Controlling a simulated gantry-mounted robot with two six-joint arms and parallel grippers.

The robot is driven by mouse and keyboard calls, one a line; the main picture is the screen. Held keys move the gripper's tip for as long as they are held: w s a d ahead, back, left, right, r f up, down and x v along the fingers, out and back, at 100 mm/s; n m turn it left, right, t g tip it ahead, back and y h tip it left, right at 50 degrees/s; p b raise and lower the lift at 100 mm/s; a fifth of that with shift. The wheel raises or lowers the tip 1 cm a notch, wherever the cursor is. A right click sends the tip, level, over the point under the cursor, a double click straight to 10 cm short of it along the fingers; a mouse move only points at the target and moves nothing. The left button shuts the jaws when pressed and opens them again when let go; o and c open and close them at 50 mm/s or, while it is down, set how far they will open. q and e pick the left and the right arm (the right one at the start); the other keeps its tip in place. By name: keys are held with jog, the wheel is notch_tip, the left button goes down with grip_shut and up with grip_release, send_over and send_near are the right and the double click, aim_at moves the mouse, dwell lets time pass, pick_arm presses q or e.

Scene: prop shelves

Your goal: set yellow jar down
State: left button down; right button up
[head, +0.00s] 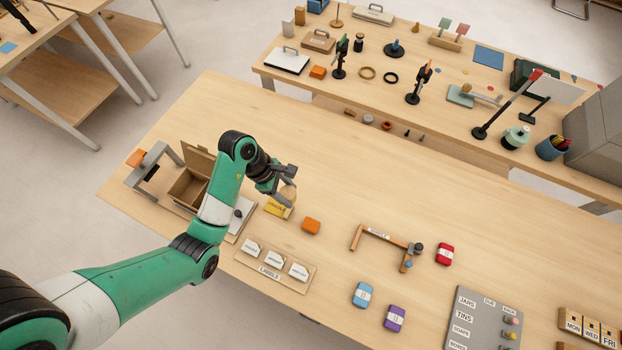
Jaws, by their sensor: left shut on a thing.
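The yellow jar (277,209) shows below my left gripper (284,186), with a pale tan top between the fingers. My left gripper is shut on the jar, near the left part of the front table. The jar looks tilted, and I cannot tell whether its base touches the table. The gripper and wrist hide part of its top. My right gripper is not in view.
An open cardboard box (190,187) stands left, partly behind my arm. A label tray (273,268) lies in front. A wooden frame (384,238) lies to the right. The table's back middle is clear.

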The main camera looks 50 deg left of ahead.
pick_arm(q)
jog(key=b, duration=0.4)
send_near(315, 193)
jog(key=shift+d+f, duration=0.75)
jog(key=shift+d, duration=0.25)
jog(key=shift+w+f, duration=0.2)
jog(key=shift+w, duration=0.25)
jog(key=shift+w+f+b, duration=0.1)
jog(key=shift+f+b, duration=0.9)
jog(key=shift+f, duration=0.75)
jog(key=shift+f, duration=0.15)
jog(key=shift+c, duration=1.1)
grip_release()
